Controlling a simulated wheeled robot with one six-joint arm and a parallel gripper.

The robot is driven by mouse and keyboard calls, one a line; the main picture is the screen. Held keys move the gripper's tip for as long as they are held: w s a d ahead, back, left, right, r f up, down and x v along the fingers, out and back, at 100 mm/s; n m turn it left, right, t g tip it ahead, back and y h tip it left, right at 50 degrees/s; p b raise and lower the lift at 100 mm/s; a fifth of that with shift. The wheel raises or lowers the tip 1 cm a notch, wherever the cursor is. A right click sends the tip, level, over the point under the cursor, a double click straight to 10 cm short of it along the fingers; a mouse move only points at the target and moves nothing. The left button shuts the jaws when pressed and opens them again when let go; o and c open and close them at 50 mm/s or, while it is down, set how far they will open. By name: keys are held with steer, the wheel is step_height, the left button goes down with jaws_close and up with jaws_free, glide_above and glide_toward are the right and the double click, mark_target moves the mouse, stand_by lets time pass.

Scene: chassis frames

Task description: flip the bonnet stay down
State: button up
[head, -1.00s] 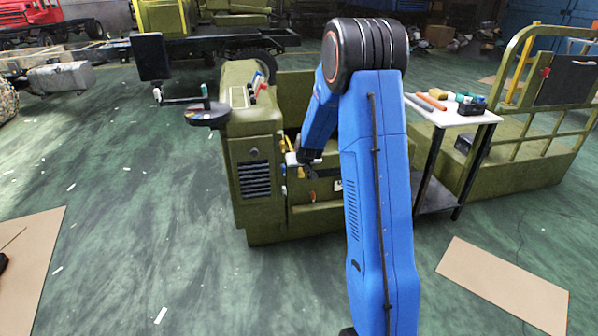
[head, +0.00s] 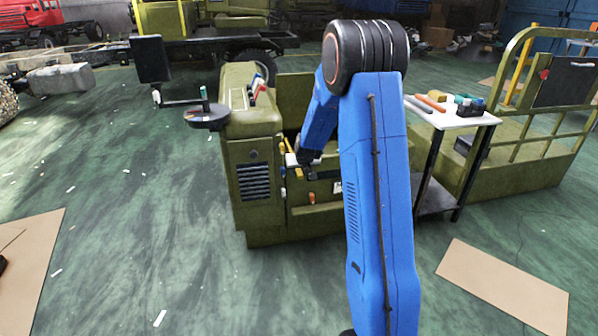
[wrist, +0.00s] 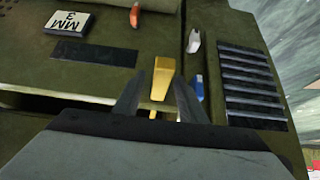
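A yellow bar, which I take to be the bonnet stay, shows in the wrist view (wrist: 163,78); its wider end points up the picture, and a thin yellow piece shows below it. My gripper (wrist: 160,92) has its two grey fingers apart, one on each side of the yellow bar. Narrow gaps seem to show beside the bar, and I cannot tell whether either finger touches it. In the head view, my gripper (head: 296,160) is at the front of the olive-green vehicle body (head: 252,130), small and partly hidden by my arm.
A marked plate (wrist: 68,22) is at upper left. In the head view, a tool table (head: 450,118) stands right of my arm. Open floor lies left.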

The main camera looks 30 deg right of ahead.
steer(key=v, duration=1.7)
steer(key=shift+r, duration=0.2)
steer(key=shift+s+a, duration=0.15)
steer(key=shift+a, duration=0.05)
steer(key=s+a+r+n+g+y, duration=0.1)
steer(key=s+a+r, duration=0.3)
steer(key=s, duration=0.5)
steer(key=s+a+r+n, duration=0.1)
steer(key=s+a, duration=0.6)
steer(key=s, duration=0.3)
steer(key=s+a+r+g+y, duration=0.1)
steer(key=s+a+r, duration=0.3)
steer(key=s, duration=0.5)
steer(key=s+a+f, duration=0.1)
steer(key=s+a, duration=0.1)
steer(key=s, duration=0.4)
steer(key=s+a+f+n, duration=0.1)
steer(key=s, duration=0.5)
steer(key=shift+s+a+f+g, duration=0.3)
steer(key=shift+a, duration=0.05)
steer(key=shift+c, duration=0.7)
steer(key=shift+c, duration=0.2)
